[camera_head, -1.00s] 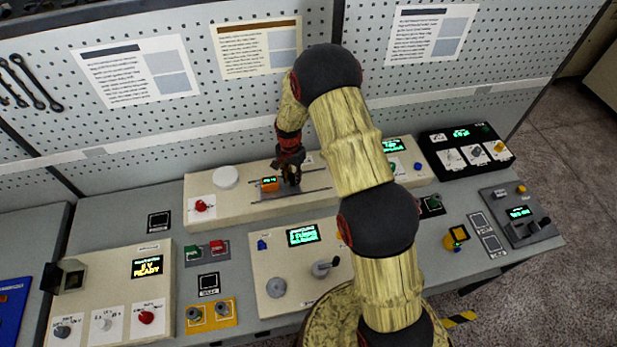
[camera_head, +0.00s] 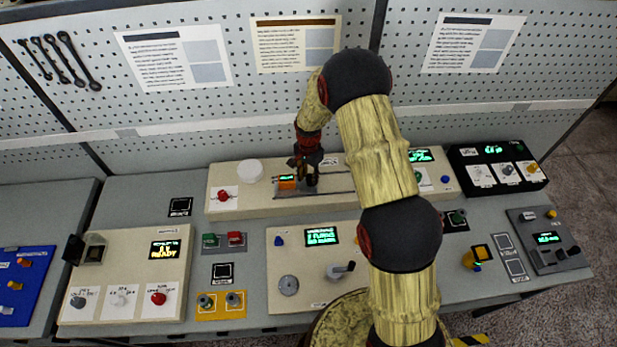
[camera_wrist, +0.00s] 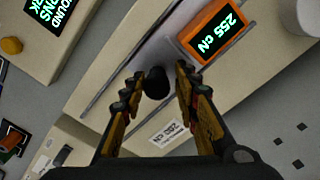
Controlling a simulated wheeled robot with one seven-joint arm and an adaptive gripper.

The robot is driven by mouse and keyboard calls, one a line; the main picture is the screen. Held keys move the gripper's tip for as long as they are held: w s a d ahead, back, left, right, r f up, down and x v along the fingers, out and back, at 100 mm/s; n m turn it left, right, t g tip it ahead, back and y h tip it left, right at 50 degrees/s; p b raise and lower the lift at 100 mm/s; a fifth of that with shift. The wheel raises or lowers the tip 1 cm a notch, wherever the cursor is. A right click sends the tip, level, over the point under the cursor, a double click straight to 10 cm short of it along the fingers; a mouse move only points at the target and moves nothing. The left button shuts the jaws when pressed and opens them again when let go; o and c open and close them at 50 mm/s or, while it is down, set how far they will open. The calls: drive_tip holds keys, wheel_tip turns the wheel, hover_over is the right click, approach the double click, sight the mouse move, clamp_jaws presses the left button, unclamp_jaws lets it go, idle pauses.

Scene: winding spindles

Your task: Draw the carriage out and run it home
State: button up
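The carriage (camera_head: 287,184) is a small orange block with a green display, near the left part of a slotted track on the long beige unit at the back. In the wrist view the orange block (camera_wrist: 213,32) reads 255 cN, with a black knob (camera_wrist: 157,83) beside it. My gripper (camera_head: 307,174) points down at the knob, just right of the orange block. In the wrist view my gripper (camera_wrist: 160,78) has its fingers apart, one on each side of the knob, with gaps showing. The knob's base is partly hidden in the head view.
The track (camera_head: 335,192) runs right from the carriage, partly behind my arm. A white round cap (camera_head: 250,171) and a red knob (camera_head: 223,196) stand to its left. A beige panel with a crank (camera_head: 340,270) lies in front. A pegboard wall rises behind.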

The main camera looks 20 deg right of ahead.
wheel_tip(320, 180, up, 12)
idle(0.4)
drive_tip(key=shift+f, duration=0.1)
idle(0.4)
